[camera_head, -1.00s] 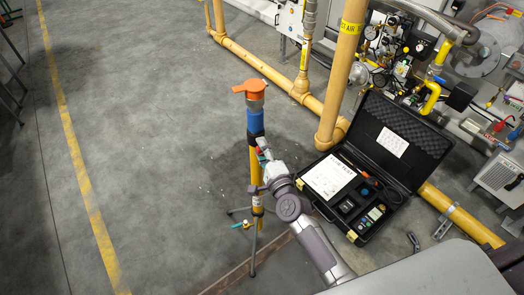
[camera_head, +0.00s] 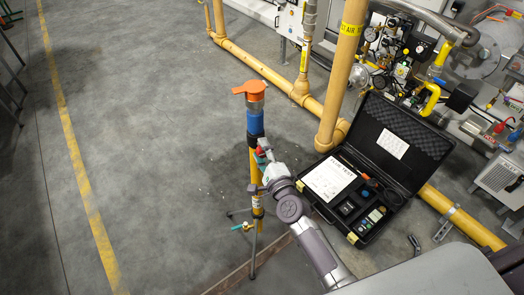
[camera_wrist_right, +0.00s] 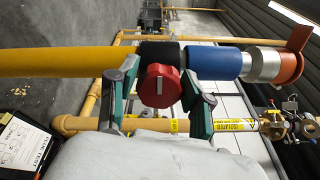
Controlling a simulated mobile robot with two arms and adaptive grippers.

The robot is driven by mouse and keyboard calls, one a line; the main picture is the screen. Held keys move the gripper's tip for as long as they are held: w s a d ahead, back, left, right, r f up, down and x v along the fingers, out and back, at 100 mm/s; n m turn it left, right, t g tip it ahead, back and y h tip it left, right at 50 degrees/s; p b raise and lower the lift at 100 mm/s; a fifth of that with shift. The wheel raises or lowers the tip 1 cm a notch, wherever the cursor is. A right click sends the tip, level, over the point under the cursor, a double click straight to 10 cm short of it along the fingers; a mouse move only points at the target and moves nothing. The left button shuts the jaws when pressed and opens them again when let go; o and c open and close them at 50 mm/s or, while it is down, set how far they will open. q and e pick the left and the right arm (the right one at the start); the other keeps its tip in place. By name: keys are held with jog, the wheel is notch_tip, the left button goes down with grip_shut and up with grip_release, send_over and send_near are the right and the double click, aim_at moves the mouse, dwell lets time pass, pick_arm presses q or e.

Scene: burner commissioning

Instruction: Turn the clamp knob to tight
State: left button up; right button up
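The clamp knob (camera_wrist_right: 160,86) is round and red with a white line, which runs nearly upright in the right wrist view. It sits on the black clamp collar (camera_wrist_right: 158,52) between a yellow pole (camera_wrist_right: 60,61) and a blue section (camera_wrist_right: 214,61). In the head view, the pole (camera_head: 254,175) stands upright on a tripod, with an orange cap (camera_head: 249,89) on top. My right gripper (camera_wrist_right: 160,88) is open, one finger on each side of the knob, with small gaps visible. It also shows beside the clamp in the head view (camera_head: 263,153). My left gripper is out of view.
An open black case (camera_head: 402,140) with instruments and a paper sheet lies right of the tripod. Yellow pipes (camera_head: 345,75) and a valve panel stand behind it. The grey floor (camera_head: 150,130) left of the pole is clear.

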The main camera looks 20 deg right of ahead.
jog(key=shift+o, duration=0.8)
jog(key=shift+s, duration=0.1)
jog(key=s+d, duration=0.1)
jog(key=s, duration=1)
jog(key=shift+s, duration=0.4)
